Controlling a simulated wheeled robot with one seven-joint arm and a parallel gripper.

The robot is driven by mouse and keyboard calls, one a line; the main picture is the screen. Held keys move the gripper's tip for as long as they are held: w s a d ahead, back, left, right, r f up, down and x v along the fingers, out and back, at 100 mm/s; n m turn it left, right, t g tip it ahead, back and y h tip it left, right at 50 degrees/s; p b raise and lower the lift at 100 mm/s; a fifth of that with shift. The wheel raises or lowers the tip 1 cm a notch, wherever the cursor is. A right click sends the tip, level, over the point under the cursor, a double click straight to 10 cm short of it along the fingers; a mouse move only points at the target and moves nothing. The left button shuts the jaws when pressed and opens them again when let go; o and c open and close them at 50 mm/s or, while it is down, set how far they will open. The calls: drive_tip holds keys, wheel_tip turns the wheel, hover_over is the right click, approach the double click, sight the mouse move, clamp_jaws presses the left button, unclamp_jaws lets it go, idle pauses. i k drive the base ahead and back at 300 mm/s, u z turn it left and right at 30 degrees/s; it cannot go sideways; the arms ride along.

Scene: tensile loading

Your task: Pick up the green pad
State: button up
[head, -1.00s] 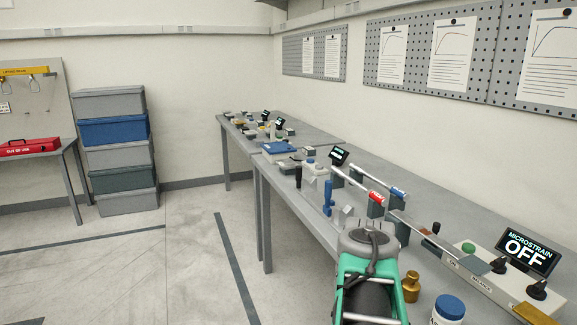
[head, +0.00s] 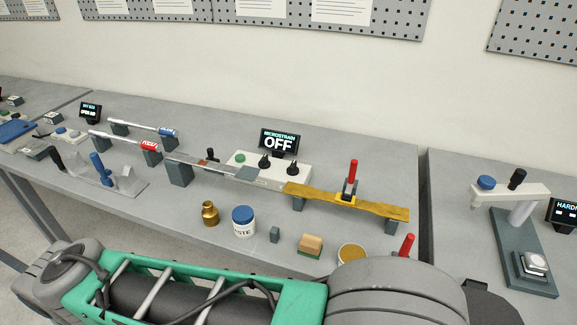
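A small block with a tan top and a green bottom layer (head: 310,246) lies near the front edge of the grey bench; its green layer is the only pad-like green thing I see. It stands between a small dark grey block (head: 274,234) and a round tin with a tan top (head: 351,253). My own green and grey arm crosses the bottom of the head view, in front of the bench edge. My gripper is not in view.
A white jar with a blue lid (head: 243,221) and a brass weight (head: 210,213) stand left of the block. Behind it are a yellow beam (head: 380,208) with a red-handled clamp and a control box (head: 290,170) reading OFF. A red handle (head: 406,245) stands at right.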

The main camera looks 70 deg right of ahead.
sight(311, 246)
drive_tip(key=z, duration=3.1)
